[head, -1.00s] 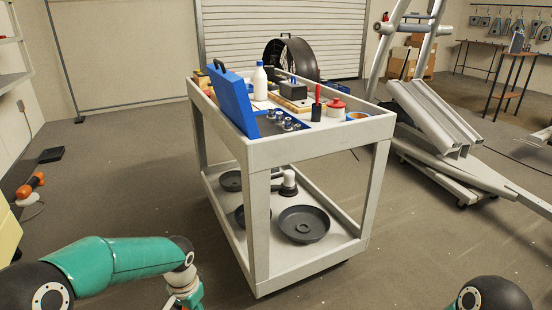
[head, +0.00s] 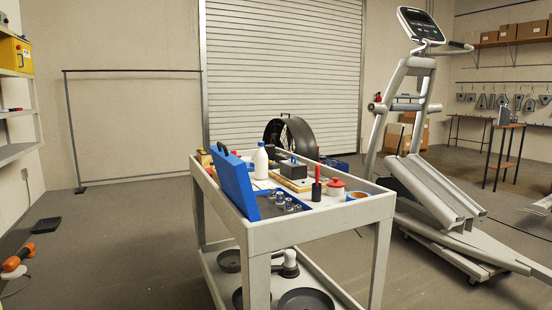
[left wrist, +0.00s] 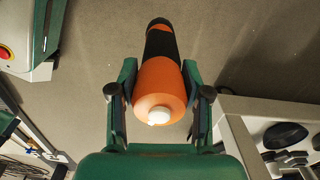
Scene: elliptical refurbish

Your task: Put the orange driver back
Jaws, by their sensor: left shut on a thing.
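My left gripper (left wrist: 160,100) shows in the left wrist view, shut on the orange driver (left wrist: 162,82). The driver has an orange body, a black middle section and a white round tip that faces the camera. The fingers clasp the orange body from both sides, and bare grey floor lies beyond it. Neither gripper shows in the head view. My right gripper is not in view.
An orange tool (head: 18,257) lies on the floor at far left. Shelves (head: 18,150) stand left.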

